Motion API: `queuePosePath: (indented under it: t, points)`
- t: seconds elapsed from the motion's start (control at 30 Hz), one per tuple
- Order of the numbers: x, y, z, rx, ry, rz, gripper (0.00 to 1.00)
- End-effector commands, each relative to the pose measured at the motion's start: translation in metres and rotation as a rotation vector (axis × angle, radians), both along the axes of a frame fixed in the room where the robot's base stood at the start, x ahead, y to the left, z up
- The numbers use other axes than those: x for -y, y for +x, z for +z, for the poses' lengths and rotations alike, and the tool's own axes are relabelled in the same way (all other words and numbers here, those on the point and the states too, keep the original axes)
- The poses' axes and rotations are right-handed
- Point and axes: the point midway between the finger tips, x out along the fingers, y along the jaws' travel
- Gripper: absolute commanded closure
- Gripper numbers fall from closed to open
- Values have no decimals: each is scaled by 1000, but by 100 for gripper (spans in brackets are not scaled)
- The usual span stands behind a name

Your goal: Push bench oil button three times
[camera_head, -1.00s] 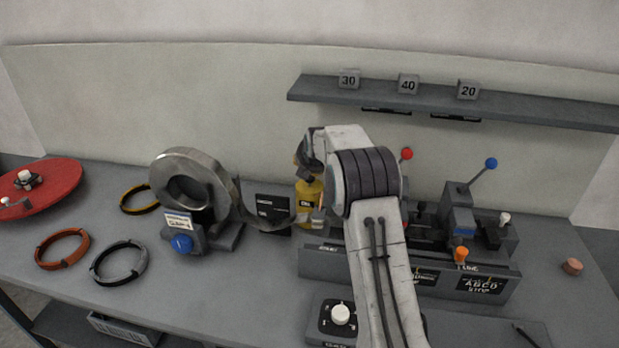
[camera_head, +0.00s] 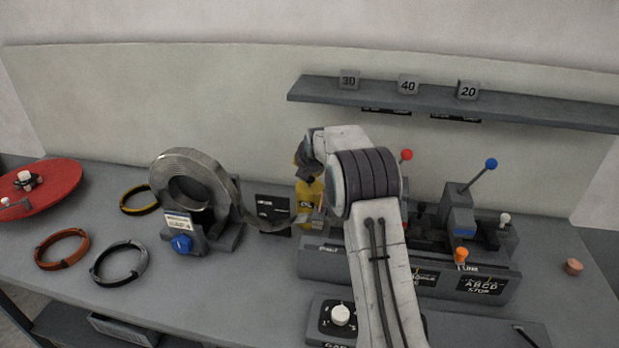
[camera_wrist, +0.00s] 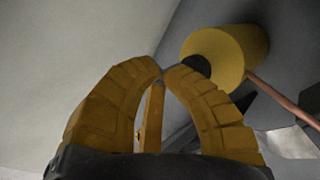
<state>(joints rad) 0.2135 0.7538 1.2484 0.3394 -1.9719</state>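The yellow oil bottle (camera_head: 308,192) stands on the bench behind the metal strip, with an "OIL" label on its front. In the wrist view the yellow oil bottle (camera_wrist: 238,52) has a dark round button (camera_wrist: 197,67) at its near end. My gripper (camera_wrist: 162,70) has its two curved yellow fingers drawn together at the tips. The tips are just beside the dark button in the picture; I cannot tell whether they touch it. In the head view my gripper is mostly hidden behind my arm, above the bottle.
A steel coil (camera_head: 168,165) stands left of the bottle, its strip running toward the grey machine (camera_head: 320,262). A shelf (camera_head: 540,107) with numbered blocks is above. Levers with red (camera_head: 406,155) and blue (camera_head: 491,164) knobs are at right. Loose coils lie at left.

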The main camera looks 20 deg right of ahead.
Motion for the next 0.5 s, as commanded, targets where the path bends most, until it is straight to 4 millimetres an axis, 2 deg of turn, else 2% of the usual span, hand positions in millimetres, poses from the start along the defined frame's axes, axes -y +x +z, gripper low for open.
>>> queuePosePath:
  t: [0.5]
  points:
    - [1,0,-8,0,-1,-1,100]
